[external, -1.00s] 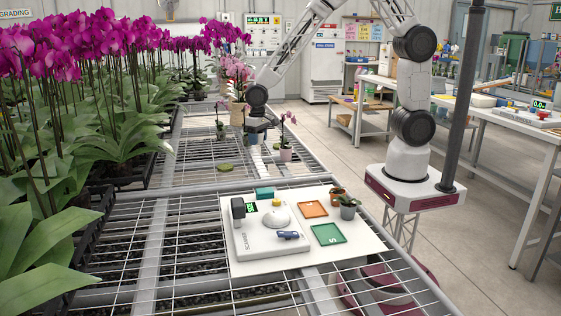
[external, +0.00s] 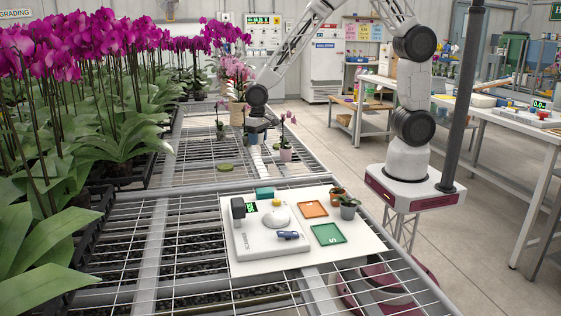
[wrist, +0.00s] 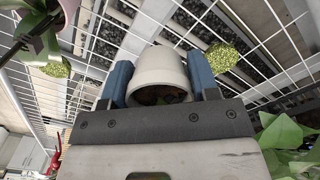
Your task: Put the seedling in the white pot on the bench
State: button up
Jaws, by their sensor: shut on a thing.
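In the wrist view, a white pot (wrist: 160,72) sits between the two blue fingers of my gripper (wrist: 160,80). The fingers are shut on its sides, and its open rim faces the palm. A little dark and green matter shows inside it; the seedling is mostly hidden. In the external view, my gripper (external: 256,128) points down over the far part of the wire-mesh bench (external: 190,152). The pot is too small and covered there to tell whether it touches the mesh.
A pink-potted orchid (external: 286,154) stands just right of my gripper, another small orchid (external: 220,131) to its left. A green clump (external: 225,167) lies on the mesh. Large orchids (external: 115,110) line the left. A white board (external: 355,245) with a scale (external: 262,240) and trays is nearer.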

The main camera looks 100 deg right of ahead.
jog(key=shift+a, duration=0.1)
jog(key=s+a+n, duration=0.3)
jog(key=a+n, duration=0.6)
jog(key=a, duration=2.1)
jog(key=s+a+n, duration=0.4)
jog(key=s+a, duration=0.4)
jog(key=a, duration=0.4)
jog(key=s+a+n, duration=0.5)
jog(key=s+a, duration=0.3)
jog(key=a, duration=0.4)
jog(key=shift+s+a+r, duration=0.15)
jog(key=shift+s+a, duration=0.1)
jog(key=shift+a, duration=0.15)
jog(key=shift+f, duration=3.15)
